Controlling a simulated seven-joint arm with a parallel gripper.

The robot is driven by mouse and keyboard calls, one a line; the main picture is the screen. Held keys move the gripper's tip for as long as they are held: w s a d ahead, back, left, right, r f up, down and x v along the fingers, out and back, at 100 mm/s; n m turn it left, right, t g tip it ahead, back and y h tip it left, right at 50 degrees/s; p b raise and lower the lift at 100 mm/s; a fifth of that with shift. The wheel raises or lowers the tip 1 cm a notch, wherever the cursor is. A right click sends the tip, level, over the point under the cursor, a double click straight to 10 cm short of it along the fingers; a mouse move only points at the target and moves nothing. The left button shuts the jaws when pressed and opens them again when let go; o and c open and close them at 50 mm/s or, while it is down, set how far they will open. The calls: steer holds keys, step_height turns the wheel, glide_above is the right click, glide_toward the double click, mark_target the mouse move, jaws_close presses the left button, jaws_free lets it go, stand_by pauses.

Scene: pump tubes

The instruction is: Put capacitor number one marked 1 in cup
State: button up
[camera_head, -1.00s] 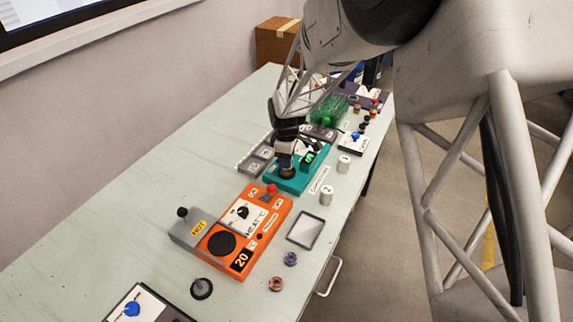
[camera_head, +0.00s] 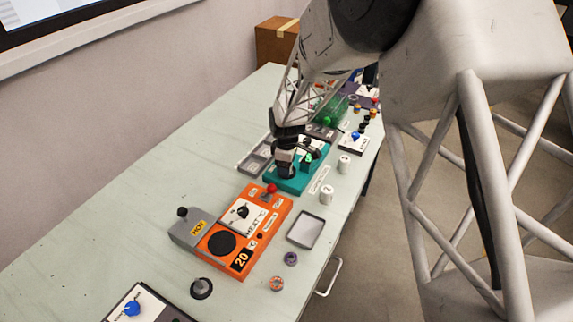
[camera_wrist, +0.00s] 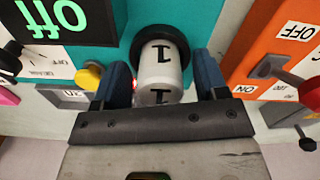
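The capacitor marked 1 (camera_wrist: 160,70) is a white cylinder with black figures in the wrist view. Its far end is at the round black cup (camera_wrist: 184,45) on the teal device (camera_wrist: 120,18), with the rim around it; how deep it sits cannot be told. My gripper (camera_wrist: 162,80) has its blue fingers on either side of the capacitor, with narrow gaps showing, so it looks open around it. In the head view my gripper (camera_head: 286,165) points down at the teal device (camera_head: 318,170) and hides the capacitor and most of the cup.
White capacitors marked 2 (camera_head: 327,196) and another (camera_head: 344,164) stand on the table right of the teal device. The orange heater (camera_head: 225,260) is in front, with a red knob (camera_head: 271,189) close to my gripper. A grey tray (camera_head: 254,158) lies behind left. The table's left side is clear.

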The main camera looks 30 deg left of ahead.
stand_by(0.3)
step_height(320, 180, up, 12)
steer(key=shift+r, duration=0.15)
stand_by(0.6)
stand_by(0.8)
